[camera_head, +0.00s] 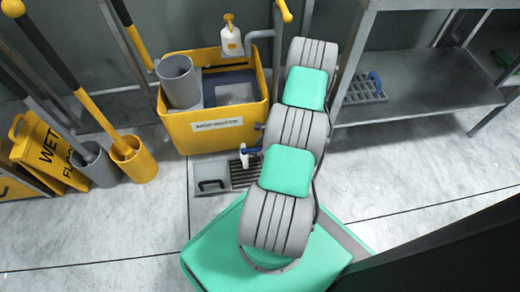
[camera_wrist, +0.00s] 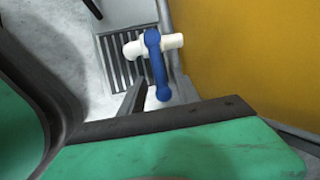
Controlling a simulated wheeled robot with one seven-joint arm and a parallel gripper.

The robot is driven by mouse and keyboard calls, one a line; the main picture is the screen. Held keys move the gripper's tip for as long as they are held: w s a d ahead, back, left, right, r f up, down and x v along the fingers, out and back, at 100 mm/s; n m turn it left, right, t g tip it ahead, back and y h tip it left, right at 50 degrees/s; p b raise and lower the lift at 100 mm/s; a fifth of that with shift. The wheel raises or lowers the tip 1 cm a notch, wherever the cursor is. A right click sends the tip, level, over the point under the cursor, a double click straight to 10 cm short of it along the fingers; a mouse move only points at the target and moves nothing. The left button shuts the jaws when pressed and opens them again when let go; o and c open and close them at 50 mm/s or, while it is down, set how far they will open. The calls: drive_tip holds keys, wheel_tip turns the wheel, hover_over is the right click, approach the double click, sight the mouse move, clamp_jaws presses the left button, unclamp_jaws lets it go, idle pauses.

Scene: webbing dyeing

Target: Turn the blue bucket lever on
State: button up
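The yellow mop-water bucket (camera_head: 213,137) stands on the floor in the head view. A valve with a blue lever (camera_head: 250,150) and a white spout (camera_head: 244,160) sticks out low at its front right. In the wrist view the blue lever (camera_wrist: 159,70) lies across the white valve pipe (camera_wrist: 170,42), roughly at a right angle to it. The yellow bucket wall (camera_wrist: 245,50) fills the right side there. A dark finger of my gripper (camera_wrist: 132,98) shows just below and left of the lever, apart from it in the picture. My arm hides the gripper in the head view.
A floor drain grate (camera_head: 243,176) lies under the spout. A grey pitcher (camera_head: 180,82) and a yellow-topped bottle (camera_head: 230,38) are at the bucket. Mops in a yellow holder (camera_head: 136,160) stand left; a metal shelf (camera_head: 425,90) stands right.

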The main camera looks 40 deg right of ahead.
drive_tip(key=shift+w, duration=0.1)
clamp_jaws()
idle(0.3)
idle(1.1)
